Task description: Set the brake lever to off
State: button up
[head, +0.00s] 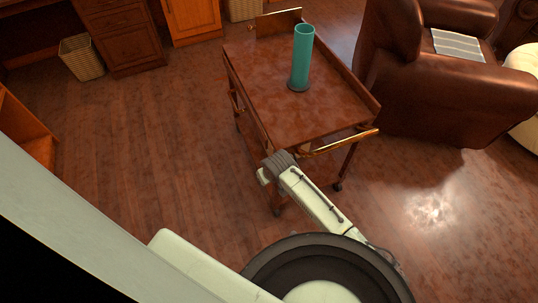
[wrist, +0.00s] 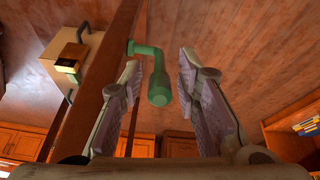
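The brake lever (wrist: 158,88) is a green bent handle in the wrist view. Its arm comes out of a dark wooden part of the cart, and its thick rounded grip end points toward the camera. My gripper (wrist: 160,64) is open, one finger on each side of the lever. I see gaps beside the grip and cannot tell any contact. In the head view the wooden cart (head: 258,85) stands ahead. My arm reaches its near left corner, where the lever and fingertips are hidden. No off marking shows.
A teal cylinder (head: 301,58) stands on the cart top. A brass rail (head: 340,144) runs along its near end. A brown leather armchair (head: 440,95) is at right, a wicker basket (head: 82,57) at far left. The floor left of the cart is clear.

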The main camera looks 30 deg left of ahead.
jog(key=v, duration=1)
jog(key=shift+r, duration=0.15)
jog(key=shift+o, duration=0.2)
